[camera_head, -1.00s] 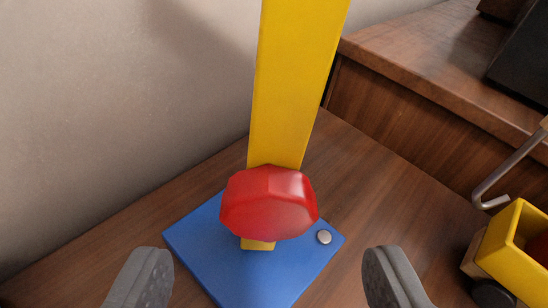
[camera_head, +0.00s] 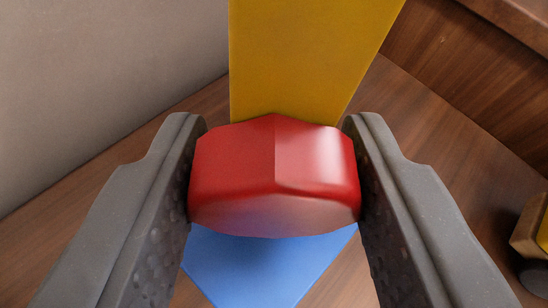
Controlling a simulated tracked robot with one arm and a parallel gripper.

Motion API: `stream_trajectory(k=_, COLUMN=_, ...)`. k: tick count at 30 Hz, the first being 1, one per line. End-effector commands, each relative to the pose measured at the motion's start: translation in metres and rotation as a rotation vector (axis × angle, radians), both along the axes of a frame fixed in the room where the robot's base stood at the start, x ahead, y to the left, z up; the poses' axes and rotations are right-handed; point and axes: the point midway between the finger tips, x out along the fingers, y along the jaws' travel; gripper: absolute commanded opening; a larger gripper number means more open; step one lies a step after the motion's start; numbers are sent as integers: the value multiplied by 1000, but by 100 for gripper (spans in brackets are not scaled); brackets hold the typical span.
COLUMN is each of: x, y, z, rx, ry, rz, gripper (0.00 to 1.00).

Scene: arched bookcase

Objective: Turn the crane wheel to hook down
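The crane's red faceted wheel (camera_head: 274,180) is in the middle of the view, in front of the yellow post (camera_head: 305,60). The blue base plate (camera_head: 268,265) shows below it. My gripper (camera_head: 274,135) has one grey finger on each side of the wheel. Both inner pads lie against or very close to the wheel's sides, and it looks shut on the wheel. The hook is not in view now.
A pale wall (camera_head: 110,80) stands at the left. The wooden shelf surface (camera_head: 455,165) lies to the right, with a raised wooden ledge (camera_head: 480,70) behind it. Part of a yellow and wooden toy (camera_head: 530,228) shows at the right edge.

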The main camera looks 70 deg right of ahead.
Motion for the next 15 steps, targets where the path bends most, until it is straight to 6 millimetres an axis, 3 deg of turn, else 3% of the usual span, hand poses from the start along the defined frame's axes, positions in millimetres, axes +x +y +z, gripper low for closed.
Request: stream_trajectory(k=15, x=0, y=0, z=0, rx=121, ry=-191, rz=3, gripper=17)
